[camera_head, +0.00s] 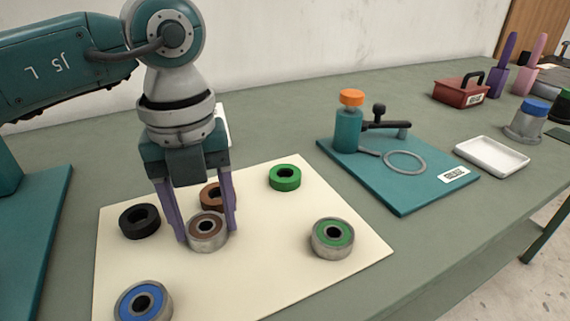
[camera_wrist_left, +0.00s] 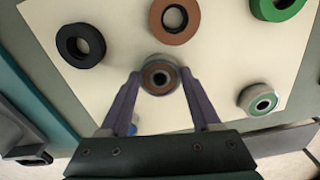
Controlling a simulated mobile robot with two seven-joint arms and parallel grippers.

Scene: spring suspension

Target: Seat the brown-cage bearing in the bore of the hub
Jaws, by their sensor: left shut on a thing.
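The brown-cage bearing (camera_head: 207,242), a steel ring with a brown face, is between the two purple fingers of my left gripper (camera_head: 205,232), which is shut on it. The wrist view also shows the bearing (camera_wrist_left: 158,65) between the fingertips (camera_wrist_left: 160,75). It is upright, low over or on the cream mat (camera_head: 270,250); I cannot tell if it touches. I cannot surely pick out the hub; a teal board (camera_head: 400,195) to the right carries a teal post with an orange cap (camera_head: 351,97) and a flat grey ring (camera_head: 405,162). My right gripper is not in view.
On the mat are a brown ring (camera_head: 209,192) just behind the bearing, a black ring (camera_head: 140,221), a green ring (camera_head: 285,177), a green-cage bearing (camera_head: 332,238) and a blue-cage bearing (camera_head: 143,301). A white tray (camera_head: 492,156) and a red box (camera_head: 460,92) stand farther right.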

